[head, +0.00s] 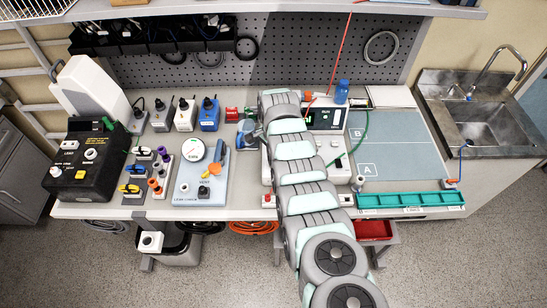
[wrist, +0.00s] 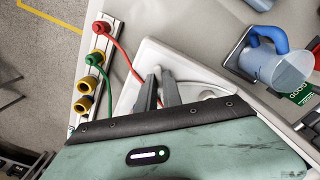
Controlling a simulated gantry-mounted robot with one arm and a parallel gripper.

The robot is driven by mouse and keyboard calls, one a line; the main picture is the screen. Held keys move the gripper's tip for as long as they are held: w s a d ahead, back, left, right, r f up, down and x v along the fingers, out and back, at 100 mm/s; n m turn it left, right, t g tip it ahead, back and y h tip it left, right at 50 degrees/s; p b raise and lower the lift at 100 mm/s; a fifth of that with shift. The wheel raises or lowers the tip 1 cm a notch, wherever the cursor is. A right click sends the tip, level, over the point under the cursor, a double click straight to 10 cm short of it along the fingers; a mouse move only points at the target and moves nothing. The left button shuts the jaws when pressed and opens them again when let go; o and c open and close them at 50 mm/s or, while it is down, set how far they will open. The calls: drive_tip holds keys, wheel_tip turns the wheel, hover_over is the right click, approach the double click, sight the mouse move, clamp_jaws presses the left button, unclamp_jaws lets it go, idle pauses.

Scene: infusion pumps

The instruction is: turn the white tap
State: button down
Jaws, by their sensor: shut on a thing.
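In the wrist view, my gripper (wrist: 160,84) reaches over a white panel (wrist: 133,92). Its two narrow grey fingers are shut on a small white piece (wrist: 157,70) that looks like the white tap. Only a little of this piece shows at the fingertips; the fingers cover the rest, so its turn angle cannot be told. In the head view, my own arm hides the fingertips and the tap.
Close by stand a blue-handled jug (wrist: 268,58) and a connector strip (wrist: 84,98) with red, green and yellow fittings; red and green hoses run from it. A gauge unit (head: 188,183) stands left of my arm. The mat (head: 400,132) at right is clear.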

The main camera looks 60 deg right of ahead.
drive_tip(key=m+b, duration=0.2)
drive_tip(key=m, duration=0.2)
drive_tip(key=shift+w+f+b, duration=0.15)
drive_tip(key=shift+f+b, duration=0.1)
drive_tip(key=shift+b, duration=0.15)
drive_tip(key=m+b, duration=0.2)
drive_tip(key=shift+b, duration=0.4)
drive_tip(key=shift+r+m+b, duration=0.1)
drive_tip(key=shift+m+b, duration=0.8)
drive_tip(key=shift+m, duration=0.1)
drive_tip(key=shift+r, duration=0.1)
drive_tip(key=c, duration=1.5)
unclamp_jaws()
